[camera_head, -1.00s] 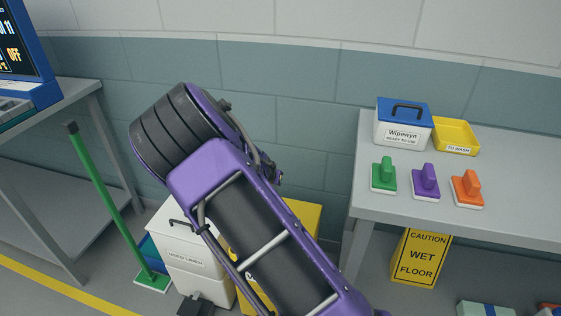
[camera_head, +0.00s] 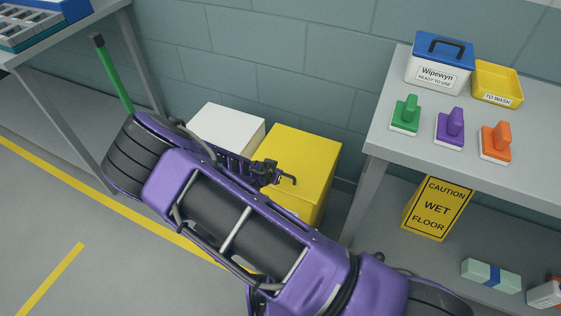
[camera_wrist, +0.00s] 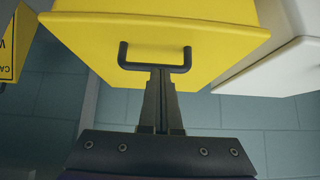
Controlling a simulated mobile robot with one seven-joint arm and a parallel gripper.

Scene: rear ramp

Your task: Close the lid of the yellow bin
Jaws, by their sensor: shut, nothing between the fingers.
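The yellow bin (camera_head: 320,190) stands on the floor against the wall. Its lid (camera_head: 301,146) looks flat across the top, and I see no gap under it, though my arm hides part of the front. In the wrist view the yellow lid (camera_wrist: 90,35) fills the upper middle, with a black handle (camera_wrist: 155,67) near its edge. My gripper (camera_head: 268,172) is shut and empty at the lid's front edge. In the wrist view the fingertips (camera_wrist: 160,72) are at the handle; I cannot tell whether they touch it.
A white bin (camera_head: 228,128) stands left of the yellow one. A grey table (camera_head: 384,150) is at the right, with a wet floor sign (camera_head: 438,210) below it. A green-handled tool (camera_head: 113,75) leans at the left. Open floor (camera_head: 120,265) lies at the lower left.

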